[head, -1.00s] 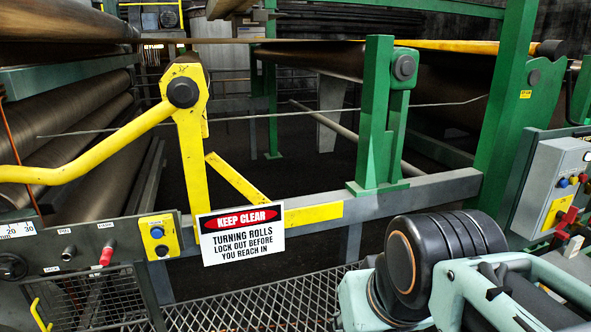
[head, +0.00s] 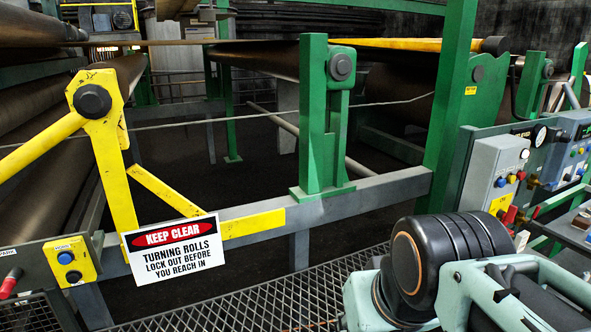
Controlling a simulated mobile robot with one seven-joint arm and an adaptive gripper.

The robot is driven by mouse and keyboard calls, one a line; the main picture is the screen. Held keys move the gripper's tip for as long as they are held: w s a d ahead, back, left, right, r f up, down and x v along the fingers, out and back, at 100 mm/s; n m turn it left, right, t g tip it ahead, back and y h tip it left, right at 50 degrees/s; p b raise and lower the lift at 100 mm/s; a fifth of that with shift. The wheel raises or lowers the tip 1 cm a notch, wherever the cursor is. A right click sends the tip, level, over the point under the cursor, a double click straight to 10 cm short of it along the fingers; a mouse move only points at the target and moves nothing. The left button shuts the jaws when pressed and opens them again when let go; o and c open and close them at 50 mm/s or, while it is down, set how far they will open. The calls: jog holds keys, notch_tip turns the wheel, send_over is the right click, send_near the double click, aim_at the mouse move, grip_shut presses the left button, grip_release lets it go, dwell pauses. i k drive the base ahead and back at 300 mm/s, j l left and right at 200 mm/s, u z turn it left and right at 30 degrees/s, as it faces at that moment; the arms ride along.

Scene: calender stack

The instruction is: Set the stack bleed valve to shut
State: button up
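Red valve-like handles (head: 511,215) show at the right, below a grey control box (head: 495,168). A small brass fitting (head: 532,181) sits between this box and a blue-grey box further right. I cannot tell which of these is the stack bleed valve, and any label or handle setting is too small to read. My folded arm fills the lower right and stands in front of part of that area. I cannot make out my gripper's fingers in this view.
A yellow guard arm (head: 102,150) and a "KEEP CLEAR" turning-rolls sign (head: 172,247) stand at the left. A grey rail (head: 375,193) with a green post (head: 315,120) crosses in front of the rolls. Mesh grating (head: 255,308) lies below.

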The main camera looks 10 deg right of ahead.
aim_at(535, 216)
jog(key=i+l+z, duration=0.1)
jog(key=l, duration=0.3)
jog(key=i+l+z, duration=0.15)
jog(key=l, duration=0.25)
jog(key=i+l+z, duration=0.1)
jog(key=l, duration=0.25)
jog(key=i+l+z, duration=0.15)
jog(key=l, duration=0.25)
jog(key=i+l+z, duration=0.1)
jog(key=l, duration=0.25)
jog(key=i+l+z, duration=0.15)
jog(key=l, duration=0.2)
jog(key=i+l, duration=0.25)
jog(key=l, duration=0.2)
jog(key=i+l+z, duration=0.15)
jog(key=l, duration=0.25)
jog(key=i, duration=0.1)
